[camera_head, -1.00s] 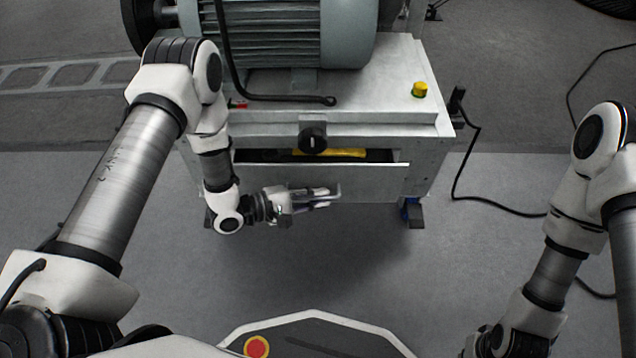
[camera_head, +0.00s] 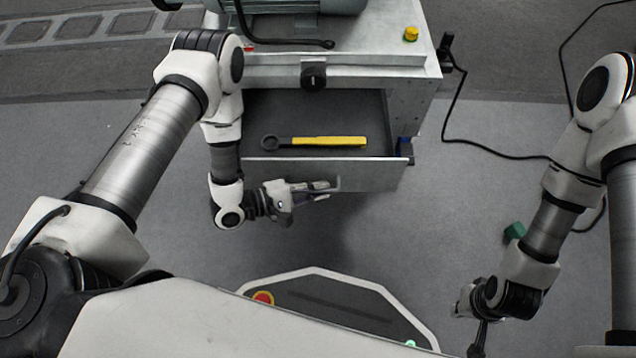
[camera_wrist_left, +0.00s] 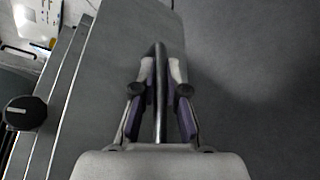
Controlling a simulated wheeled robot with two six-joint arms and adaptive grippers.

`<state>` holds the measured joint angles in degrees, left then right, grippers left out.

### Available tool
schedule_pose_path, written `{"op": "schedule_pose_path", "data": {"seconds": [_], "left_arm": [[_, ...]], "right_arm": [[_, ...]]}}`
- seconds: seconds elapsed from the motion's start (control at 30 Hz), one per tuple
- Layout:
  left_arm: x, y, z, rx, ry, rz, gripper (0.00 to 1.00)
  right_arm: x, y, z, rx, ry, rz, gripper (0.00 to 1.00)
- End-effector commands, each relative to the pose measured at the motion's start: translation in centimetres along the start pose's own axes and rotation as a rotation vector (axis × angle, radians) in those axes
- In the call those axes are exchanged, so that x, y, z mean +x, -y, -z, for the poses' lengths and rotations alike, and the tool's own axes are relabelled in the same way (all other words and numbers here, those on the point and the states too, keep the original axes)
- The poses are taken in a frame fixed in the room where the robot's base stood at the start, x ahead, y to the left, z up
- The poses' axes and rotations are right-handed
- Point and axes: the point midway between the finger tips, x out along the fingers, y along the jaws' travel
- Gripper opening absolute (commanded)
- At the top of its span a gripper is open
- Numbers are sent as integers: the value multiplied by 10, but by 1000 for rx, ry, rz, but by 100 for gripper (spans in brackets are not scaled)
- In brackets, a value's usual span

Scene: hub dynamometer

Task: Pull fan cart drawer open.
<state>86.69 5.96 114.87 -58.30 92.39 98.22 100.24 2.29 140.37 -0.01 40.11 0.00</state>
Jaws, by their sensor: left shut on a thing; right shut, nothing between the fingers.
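The fan cart (camera_head: 405,70) stands ahead of me. Its drawer (camera_head: 385,172) is pulled well out, and a yellow-handled tool with a dark ring end (camera_head: 328,141) lies inside it. My left gripper (camera_head: 318,188) is in front of the drawer face, shut on the drawer's bar handle (camera_head: 338,184). In the left wrist view, the handle (camera_wrist_left: 160,85) runs between the two fingers, with the drawer face (camera_wrist_left: 110,80) beside them. My right gripper (camera_head: 478,338) hangs low at the right, away from the cart; its fingers look small and dark, and it is shut and empty.
A black knob (camera_head: 313,76) sits on the cart front above the drawer. A yellow button (camera_head: 411,34) and a motor (camera_head: 300,5) are on the cart top. A black cable (camera_head: 490,148) crosses the floor at the right. A green object (camera_head: 514,231) is near my right arm.

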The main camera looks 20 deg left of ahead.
Motion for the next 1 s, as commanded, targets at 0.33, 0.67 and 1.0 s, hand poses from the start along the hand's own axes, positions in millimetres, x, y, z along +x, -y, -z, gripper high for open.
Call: {"op": "schedule_pose_path", "data": {"seconds": [0.33,0.67,1.0], "left_arm": [[0,0,0,0,1,0,37],[-2,0,0,-1,0,0,37],[-69,-1,2,-4,-8,-4,37]], "right_arm": [[0,0,0,0,-1,0,0],[0,0,0,0,0,0,0],[0,0,0,0,0,0,0]]}}
